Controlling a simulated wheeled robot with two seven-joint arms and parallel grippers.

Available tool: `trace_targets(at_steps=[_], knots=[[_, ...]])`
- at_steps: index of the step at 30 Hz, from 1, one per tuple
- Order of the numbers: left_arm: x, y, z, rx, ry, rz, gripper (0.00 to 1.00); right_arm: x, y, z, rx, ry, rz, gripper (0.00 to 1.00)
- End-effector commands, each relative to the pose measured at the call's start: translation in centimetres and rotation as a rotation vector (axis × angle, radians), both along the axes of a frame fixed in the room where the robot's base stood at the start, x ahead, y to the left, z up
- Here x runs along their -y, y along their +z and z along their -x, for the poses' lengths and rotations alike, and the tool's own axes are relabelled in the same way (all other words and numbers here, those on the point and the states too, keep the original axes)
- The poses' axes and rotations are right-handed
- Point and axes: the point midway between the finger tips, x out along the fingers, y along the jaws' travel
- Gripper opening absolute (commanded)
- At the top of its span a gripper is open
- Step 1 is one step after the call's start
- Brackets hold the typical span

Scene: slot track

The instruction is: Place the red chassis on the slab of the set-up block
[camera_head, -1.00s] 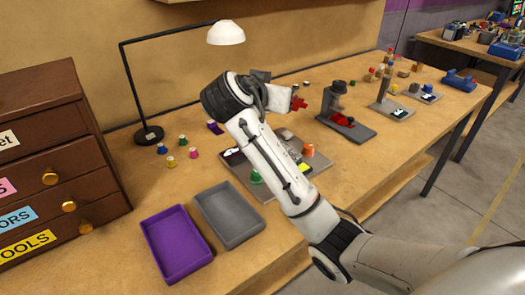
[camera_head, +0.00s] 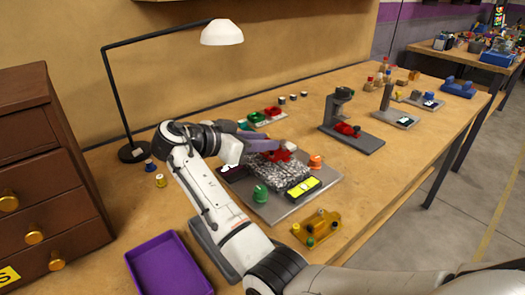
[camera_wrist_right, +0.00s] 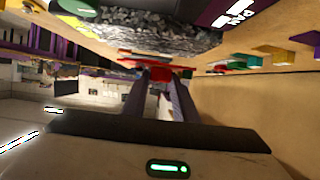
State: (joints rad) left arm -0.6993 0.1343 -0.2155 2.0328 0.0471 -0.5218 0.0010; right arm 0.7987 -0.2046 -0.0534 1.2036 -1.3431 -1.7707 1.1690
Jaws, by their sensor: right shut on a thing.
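The red chassis (camera_head: 281,156) is in my right gripper (camera_head: 270,152), low over the set-up block. The speckled dark slab (camera_head: 279,177) lies on the block's grey base (camera_head: 323,182). In the wrist view, my right gripper (camera_wrist_right: 156,78) has two long purple fingers shut on the red chassis (camera_wrist_right: 145,67), close to the slab (camera_wrist_right: 150,35). I cannot tell whether the chassis touches the slab. The fingers hide part of the chassis. My left gripper is not in view.
On the block are a green knob (camera_head: 261,194), an orange knob (camera_head: 316,161) and a yellow level (camera_head: 303,189). A yellow tray (camera_head: 318,228) stands in front. A purple tray (camera_head: 168,265) is at the lower left. A lamp (camera_head: 132,153) stands behind my arm.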

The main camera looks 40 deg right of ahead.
Motion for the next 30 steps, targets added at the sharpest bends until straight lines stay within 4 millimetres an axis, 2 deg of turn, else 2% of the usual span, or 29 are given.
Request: trace_targets(at_steps=[1,5,17,18,21,30], knots=[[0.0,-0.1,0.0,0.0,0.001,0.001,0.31,0.0,-1.0,0.0,-0.004,0.0,0.0,0.03],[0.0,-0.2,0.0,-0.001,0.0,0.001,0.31,0.0,-2.4,0.0,-0.002,0.001,0.001,0.03],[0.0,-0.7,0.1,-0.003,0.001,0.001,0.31,0.0,-2.9,0.0,0.0,0.0,0.001,0.03],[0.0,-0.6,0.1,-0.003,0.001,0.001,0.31,0.0,-2.8,0.0,0.0,0.0,0.0,0.31],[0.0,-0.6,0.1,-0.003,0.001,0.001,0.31,0.0,-2.8,0.0,0.0,0.0,0.0,0.45],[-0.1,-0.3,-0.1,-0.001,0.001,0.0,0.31,0.0,-2.5,0.0,0.0,0.0,0.0,0.45]])
